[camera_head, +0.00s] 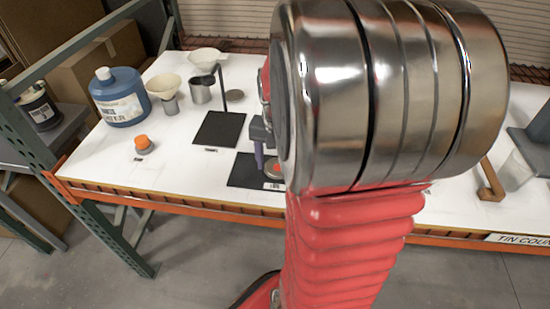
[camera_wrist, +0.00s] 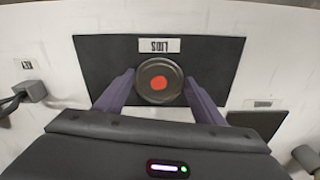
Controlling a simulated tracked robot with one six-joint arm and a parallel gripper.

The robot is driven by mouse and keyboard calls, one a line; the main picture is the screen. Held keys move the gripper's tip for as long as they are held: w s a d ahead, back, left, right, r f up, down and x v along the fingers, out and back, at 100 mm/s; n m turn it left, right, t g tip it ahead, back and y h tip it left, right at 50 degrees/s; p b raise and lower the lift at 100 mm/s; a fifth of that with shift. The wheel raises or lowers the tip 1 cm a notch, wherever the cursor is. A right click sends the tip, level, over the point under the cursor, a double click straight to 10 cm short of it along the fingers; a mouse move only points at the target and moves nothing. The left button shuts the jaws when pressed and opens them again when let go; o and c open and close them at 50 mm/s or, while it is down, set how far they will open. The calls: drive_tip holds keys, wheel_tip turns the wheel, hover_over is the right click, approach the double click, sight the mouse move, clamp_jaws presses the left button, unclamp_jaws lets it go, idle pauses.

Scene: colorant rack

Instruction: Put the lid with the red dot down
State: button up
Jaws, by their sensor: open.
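The lid with the red dot (camera_wrist: 158,81) is a dark round disc with a red spot at its centre. It lies on a black mat (camera_wrist: 95,58) that bears a label reading LIDS. In the head view the lid (camera_head: 277,167) shows partly, behind my arm's edge. My gripper (camera_wrist: 158,88) is open, with one purple finger on each side of the lid. In the head view my gripper (camera_head: 264,160) is just above the black mat, largely hidden by my arm. I cannot tell if the fingers touch the lid.
Left on the white table stand a blue jug (camera_head: 119,97), a funnel (camera_head: 164,88), a metal cup (camera_head: 201,92) and an orange-capped item (camera_head: 143,144). A second black mat (camera_head: 219,128) lies behind the lid mat. A brown bracket (camera_head: 491,180) is at right.

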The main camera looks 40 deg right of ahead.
sight(276, 170)
drive_tip(key=shift+s+d+f, duration=0.1)
drive_tip(key=shift+s+d, duration=0.05)
drive_tip(key=shift+s, duration=0.1)
wheel_tip(276, 170, up, 12)
drive_tip(key=shift+a, duration=0.25)
idle(0.6)
drive_tip(key=s+a+n+t, duration=0.1)
drive_tip(key=a+n+t, duration=0.1)
drive_tip(key=a+n, duration=0.4)
drive_tip(key=s+a+n+t, duration=0.2)
drive_tip(key=a+n, duration=0.4)
drive_tip(key=a, duration=1.1)
drive_tip(key=shift+s+a+r+t, duration=0.25)
drive_tip(key=shift+r+t, duration=0.15)
drive_tip(key=shift+t, duration=0.2)
drive_tip(key=shift+d, duration=0.1)
